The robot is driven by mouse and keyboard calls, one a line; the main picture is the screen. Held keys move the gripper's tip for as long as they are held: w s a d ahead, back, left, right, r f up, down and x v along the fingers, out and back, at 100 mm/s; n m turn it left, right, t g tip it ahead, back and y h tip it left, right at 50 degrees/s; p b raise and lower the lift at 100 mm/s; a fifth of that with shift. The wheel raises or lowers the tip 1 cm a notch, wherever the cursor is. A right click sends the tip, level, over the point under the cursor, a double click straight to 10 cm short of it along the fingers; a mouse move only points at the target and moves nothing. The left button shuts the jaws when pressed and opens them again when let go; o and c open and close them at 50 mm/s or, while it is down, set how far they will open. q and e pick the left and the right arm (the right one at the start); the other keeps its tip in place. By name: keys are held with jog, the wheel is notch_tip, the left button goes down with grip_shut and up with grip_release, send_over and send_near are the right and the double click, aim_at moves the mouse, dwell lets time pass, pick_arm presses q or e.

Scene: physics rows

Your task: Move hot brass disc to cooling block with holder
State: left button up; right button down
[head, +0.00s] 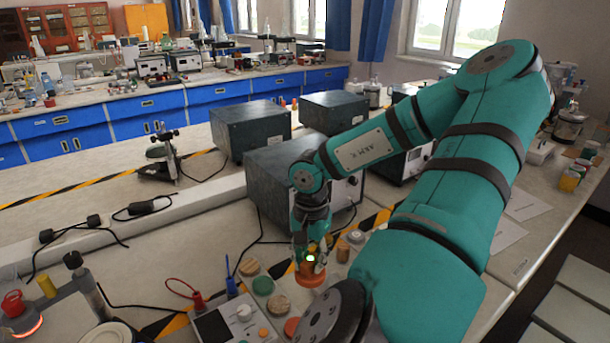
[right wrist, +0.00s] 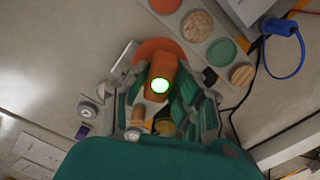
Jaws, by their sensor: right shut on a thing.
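My right gripper (head: 310,258) points down over the bench, its fingers shut around an upright orange block-like piece (right wrist: 162,72), which may be the holder. A bright green-white spot shows on this piece. An orange-red round base (head: 310,277) lies directly below the fingers; it also shows in the right wrist view (right wrist: 150,48). I cannot tell whether the piece is joined to it. At the lower left, a red-topped thing (head: 13,304) stands over a glowing orange rim (head: 28,328), perhaps the hot disc; no brass surface is clear. I cannot identify the cooling block. My left gripper is out of view.
Several round pads, including a green one (head: 263,286) and a cork one (head: 278,304), lie in a row left of the gripper. A control box (head: 225,322) with red and blue plugs stands nearby. Dark instrument boxes (head: 272,175) stand behind. Cables cross the left bench.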

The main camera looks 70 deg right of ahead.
jog(key=s+d+p, duration=0.1)
jog(key=s+d, duration=0.3)
jog(key=shift+s, duration=0.2)
dwell(0.5)
jog(key=shift+d+p, duration=0.1)
jog(key=shift+p, duration=0.2)
dwell(0.8)
jog(key=shift+f+b, duration=2)
jog(key=shift+f, duration=0.6)
jog(key=shift+f+b, duration=0.4)
jog(key=shift+f, duration=0.2)
jog(key=shift+s+p, duration=0.1)
jog(key=shift+p, duration=0.2)
dwell(1.0)
notch_tip(320, 180, up, 7)
jog(key=p, duration=0.6)
jog(key=shift+p, duration=0.35)
